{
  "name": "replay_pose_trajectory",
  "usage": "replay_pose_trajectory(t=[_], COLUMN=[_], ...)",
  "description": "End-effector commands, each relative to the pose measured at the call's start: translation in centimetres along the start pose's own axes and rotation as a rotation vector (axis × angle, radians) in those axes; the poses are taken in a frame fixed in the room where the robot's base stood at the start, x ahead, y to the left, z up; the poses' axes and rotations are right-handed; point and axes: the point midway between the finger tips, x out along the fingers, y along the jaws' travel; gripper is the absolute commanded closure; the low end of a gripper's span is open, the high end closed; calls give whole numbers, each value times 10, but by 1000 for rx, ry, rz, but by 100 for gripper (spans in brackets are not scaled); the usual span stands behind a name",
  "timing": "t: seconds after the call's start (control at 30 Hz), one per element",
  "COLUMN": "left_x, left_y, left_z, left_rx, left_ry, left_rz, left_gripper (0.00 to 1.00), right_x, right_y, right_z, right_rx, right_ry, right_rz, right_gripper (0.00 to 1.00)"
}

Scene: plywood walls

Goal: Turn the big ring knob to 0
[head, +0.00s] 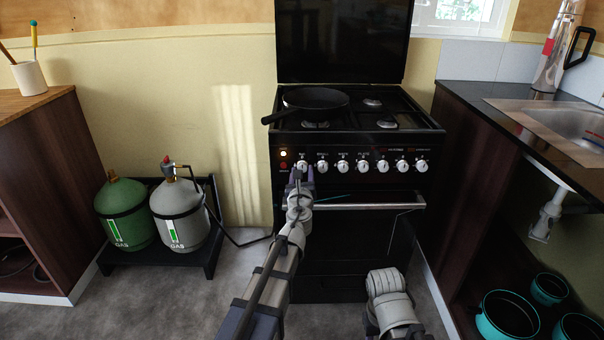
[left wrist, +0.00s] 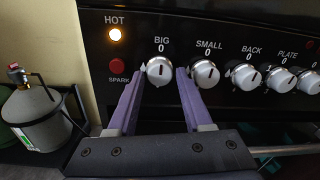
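The big ring knob (left wrist: 159,71) is a silver knob under the labels "BIG" and "0" on the black stove front. It is the leftmost knob and also shows in the head view (head: 302,165). A small dark mark shows on its face, but I cannot tell its exact angle. My left gripper (left wrist: 161,76) is open, with its two purple fingers on either side of the knob. I cannot tell whether they touch it. In the head view the left gripper (head: 302,174) is just below and in front of the knob. My right gripper is out of view.
The small ring knob (left wrist: 205,73) is close to the right finger, with several more knobs beyond. A red spark button (left wrist: 117,66) and lit "HOT" lamp (left wrist: 115,35) are at left. A pan (head: 316,99) sits above; an oven handle (head: 370,205) runs below.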

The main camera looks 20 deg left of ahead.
Motion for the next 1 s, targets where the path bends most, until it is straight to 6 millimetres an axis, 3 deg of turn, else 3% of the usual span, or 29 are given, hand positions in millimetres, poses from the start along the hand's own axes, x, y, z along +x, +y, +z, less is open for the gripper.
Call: replay_pose_trajectory(t=[0.17, 0.53, 1.0], left_x=[0, -5, -73], left_y=[0, 0, 1], left_z=[0, 0, 0], left_rx=[-1, -1, -1], left_ry=[0, 0, 0], left_rz=[0, 0, 0], left_gripper=[30, 30, 30], right_x=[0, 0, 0], right_y=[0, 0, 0], right_z=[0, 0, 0], right_rx=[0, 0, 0], right_ry=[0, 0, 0], right_rz=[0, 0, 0], right_gripper=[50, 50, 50])
